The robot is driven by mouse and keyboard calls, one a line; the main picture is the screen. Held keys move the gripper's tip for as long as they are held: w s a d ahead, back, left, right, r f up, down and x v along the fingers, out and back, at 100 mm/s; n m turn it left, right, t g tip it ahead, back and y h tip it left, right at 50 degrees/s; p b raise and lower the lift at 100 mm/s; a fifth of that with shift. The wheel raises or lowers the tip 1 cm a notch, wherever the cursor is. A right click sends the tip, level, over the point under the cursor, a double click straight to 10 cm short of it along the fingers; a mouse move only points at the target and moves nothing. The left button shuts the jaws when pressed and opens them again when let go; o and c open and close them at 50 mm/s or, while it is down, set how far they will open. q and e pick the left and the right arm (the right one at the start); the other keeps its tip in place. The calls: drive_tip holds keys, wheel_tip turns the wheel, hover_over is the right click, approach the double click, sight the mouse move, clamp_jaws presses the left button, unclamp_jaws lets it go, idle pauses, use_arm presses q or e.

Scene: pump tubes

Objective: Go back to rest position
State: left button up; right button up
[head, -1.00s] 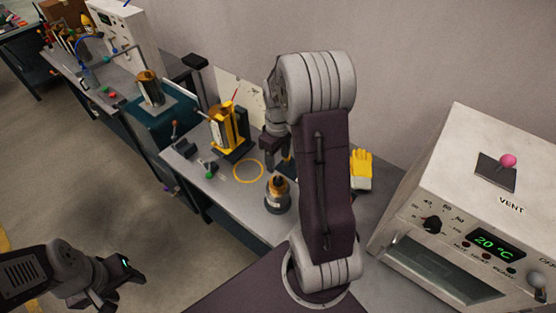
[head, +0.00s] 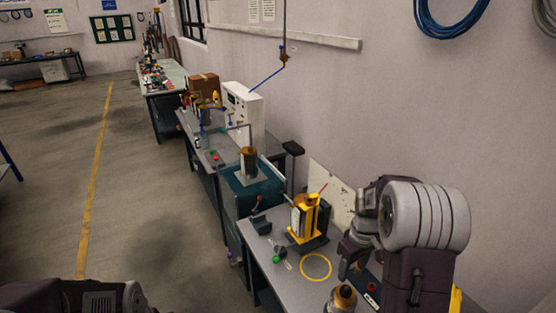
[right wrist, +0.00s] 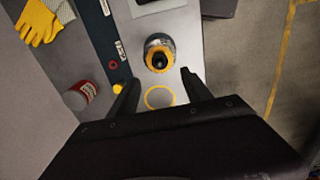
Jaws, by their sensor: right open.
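My right arm is in the right of the head view. Its gripper (head: 352,262) hangs over the bench near a dark cylinder with an orange-brown collar (head: 342,300). In the right wrist view the two fingers of my right gripper (right wrist: 158,80) stand wide apart with nothing between them. The collared cylinder (right wrist: 159,56) stands upright on the bench beyond the fingertips. My left arm shows only as a link at the bottom left edge of the head view; its gripper is out of the picture.
A yellow stand (head: 305,218) and a yellow ring mark (head: 316,266) are on the grey bench. The right wrist view shows yellow gloves (right wrist: 42,22) and a red-and-white container (right wrist: 79,96). More benches run back along the wall; the floor (head: 150,200) at left is clear.

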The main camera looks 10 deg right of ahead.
drive_tip(key=a+r+n, duration=0.2)
drive_tip(key=a+r, duration=0.1)
drive_tip(key=a, duration=0.3)
drive_tip(key=s+a+f+m+t, duration=0.1)
drive_tip(key=s+a+f+m, duration=0.2)
drive_tip(key=s+a+m, duration=0.2)
drive_tip(key=s+a, duration=0.3)
drive_tip(key=s, duration=0.1)
drive_tip(key=shift+s+a+f, duration=0.15)
drive_tip(key=shift+s, duration=0.05)
drive_tip(key=shift+s, duration=0.2)
drive_tip(key=shift+w, duration=0.1)
idle(0.5)
